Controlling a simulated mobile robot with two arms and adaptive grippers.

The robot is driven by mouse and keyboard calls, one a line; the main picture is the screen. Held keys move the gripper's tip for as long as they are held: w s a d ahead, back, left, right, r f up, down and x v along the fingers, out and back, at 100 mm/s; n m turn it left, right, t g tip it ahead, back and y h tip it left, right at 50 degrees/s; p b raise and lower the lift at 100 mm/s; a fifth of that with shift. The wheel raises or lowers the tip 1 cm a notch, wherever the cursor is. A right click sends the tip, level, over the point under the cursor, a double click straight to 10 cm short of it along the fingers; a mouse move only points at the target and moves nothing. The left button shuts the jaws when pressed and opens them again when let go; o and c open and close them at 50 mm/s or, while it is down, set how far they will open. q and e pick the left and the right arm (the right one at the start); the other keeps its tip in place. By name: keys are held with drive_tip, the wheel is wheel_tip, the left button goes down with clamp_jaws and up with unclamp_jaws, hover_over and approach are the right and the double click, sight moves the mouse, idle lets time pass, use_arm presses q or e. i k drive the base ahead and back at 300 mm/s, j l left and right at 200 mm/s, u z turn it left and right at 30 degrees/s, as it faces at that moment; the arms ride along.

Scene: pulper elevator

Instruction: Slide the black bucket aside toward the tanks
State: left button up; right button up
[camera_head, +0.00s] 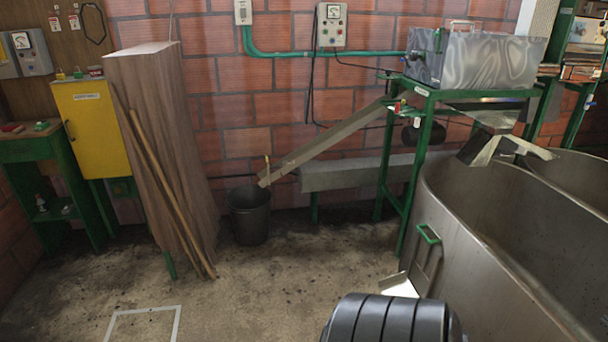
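The black bucket (249,215) stands upright on the concrete floor near the brick wall. It is just right of the tall wooden panel and under the low end of the sloping metal chute (325,145). The metal tanks are at the right: the near tank (480,265) is large with a rounded rim, and part of another tank (585,178) shows behind it. Open floor lies between the bucket and the near tank. Neither of my grippers is in view, and nothing touches the bucket from my side.
A tall wooden panel (160,130) with leaning poles (165,185) stands left of the bucket. A grey trough (350,172) and a green frame (405,190) stand to its right. A dark ribbed shape at the bottom edge is cut off and unclear.

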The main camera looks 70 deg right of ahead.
sight(249, 206)
drive_tip(key=z, duration=1.8)
drive_tip(key=i+j+u, duration=0.1)
drive_tip(key=i+u, duration=0.15)
drive_tip(key=i, duration=1.05)
drive_tip(key=i+l+u, duration=0.2)
drive_tip(key=i, duration=1.05)
